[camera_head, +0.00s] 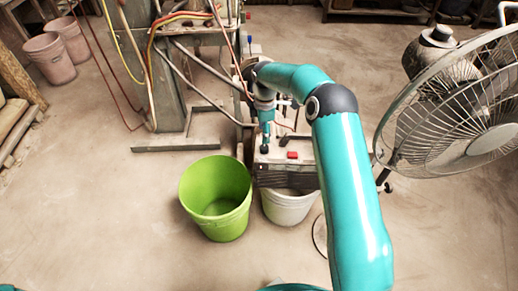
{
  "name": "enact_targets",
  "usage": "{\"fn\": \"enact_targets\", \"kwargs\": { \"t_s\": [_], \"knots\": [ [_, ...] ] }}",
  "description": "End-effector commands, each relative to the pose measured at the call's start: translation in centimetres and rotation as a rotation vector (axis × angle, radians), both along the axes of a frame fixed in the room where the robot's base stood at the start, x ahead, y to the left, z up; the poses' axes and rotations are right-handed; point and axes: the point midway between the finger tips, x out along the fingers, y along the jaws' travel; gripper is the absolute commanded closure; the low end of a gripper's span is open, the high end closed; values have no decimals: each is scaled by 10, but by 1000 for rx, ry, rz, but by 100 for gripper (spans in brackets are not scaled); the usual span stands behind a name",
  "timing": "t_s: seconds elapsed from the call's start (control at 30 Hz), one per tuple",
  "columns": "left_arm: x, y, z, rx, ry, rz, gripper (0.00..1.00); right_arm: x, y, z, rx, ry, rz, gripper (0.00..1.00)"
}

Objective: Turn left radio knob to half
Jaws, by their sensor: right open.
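A box-like device with a pale top and a dark slatted front (284,176) stands behind the buckets, and I cannot tell for sure that it is the radio. A red part (292,155) sits on its top. I cannot make out the left knob at this size. My right arm reaches in from the lower right, and my right gripper (265,148) points down at the left part of the device's top. It is open, with nothing visible in it. I cannot tell whether it touches anything. My left gripper is not in view.
A green bucket (216,226) and a white bucket (288,209) stand in front of the device. A large fan (463,110) stands at the right. A metal frame with hoses (168,107) is behind at the left.

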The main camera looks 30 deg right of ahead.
Motion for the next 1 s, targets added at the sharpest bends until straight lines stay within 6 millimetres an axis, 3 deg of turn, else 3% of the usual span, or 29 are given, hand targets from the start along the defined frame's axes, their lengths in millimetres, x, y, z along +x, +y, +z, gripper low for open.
{"fn": "enact_targets", "kwargs": {
  "t_s": [0.1,0.3,0.5,0.8,1.0],
  "knots": [
    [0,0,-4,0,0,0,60,-1,1,-28,2,4,0,40],
    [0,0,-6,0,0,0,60,0,1,-60,2,2,0,40],
    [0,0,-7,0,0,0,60,0,1,-74,1,0,1,40],
    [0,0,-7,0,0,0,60,1,1,-75,1,0,1,40],
    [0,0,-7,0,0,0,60,1,1,-75,1,0,1,72]
  ]
}}
